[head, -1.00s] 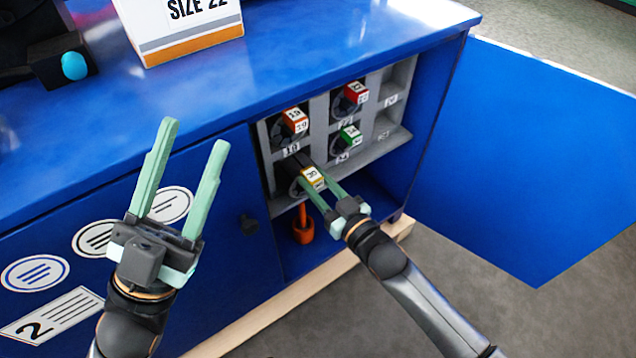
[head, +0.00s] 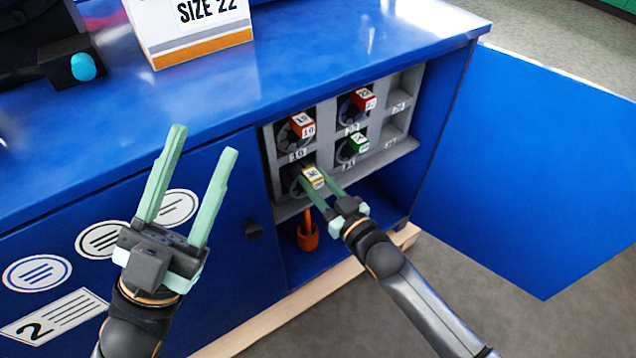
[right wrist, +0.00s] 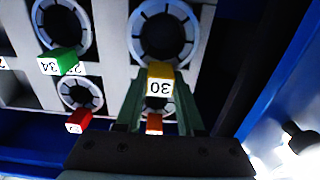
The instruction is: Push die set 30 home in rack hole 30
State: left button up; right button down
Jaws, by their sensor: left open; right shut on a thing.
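Die set 30 is a block with a yellow side and a white face marked 30 (head: 313,177). It is at the lower left hole of the grey rack (head: 279,213). My right gripper (head: 325,184) is shut on it, fingers pointing into the rack. In the right wrist view, the yellow block (right wrist: 160,82) sits between the fingers, in front of a ring-shaped hole (right wrist: 165,35). How deep it sits cannot be told. My left gripper (head: 198,190) is open and empty, in front of the blue cabinet, left of the rack.
Other die sets sit in the rack: an orange-red one (head: 302,124), a red one (head: 363,99) and a green one (head: 357,143). An orange object (head: 307,238) is below the rack. The blue door (head: 540,170) stands open at right. A box (head: 190,30) stands on top.

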aim_at(306, 169)
pick_arm(q)
jog(key=shift+f+b, duration=0.6)
pick_arm(e)
jog(key=shift+w+a+r, duration=0.25)
jog(key=shift+w+a, duration=0.25)
jog(key=shift+w, duration=0.15)
jog(key=shift+w+a+r, duration=0.25)
jog(key=shift+w+a, duration=0.25)
jog(key=shift+w, duration=0.15)
jog(key=c, duration=0.9)
grip_release()
jog(key=o, duration=0.5)
jog(key=shift+f, duration=0.25)
jog(key=shift+c, duration=0.2)
jog(key=shift+s+d+f, duration=0.1)
jog(key=shift+s+f, duration=0.05)
jog(key=shift+f, duration=0.35)
jog(key=shift+r, duration=0.1)
pick_arm(q)
jog(key=shift+s+a+r+p, duration=0.1)
jog(key=shift+a+r+p, duration=0.05)
jog(key=shift+r+p, duration=1.85)
pick_arm(e)
jog(key=v, duration=1.2)
jog(key=shift+r, duration=0.3)
pick_arm(q)
jog(key=shift+m, duration=0.4)
pick_arm(e)
jog(key=shift+s+d, duration=0.1)
jog(key=shift+s, duration=0.05)
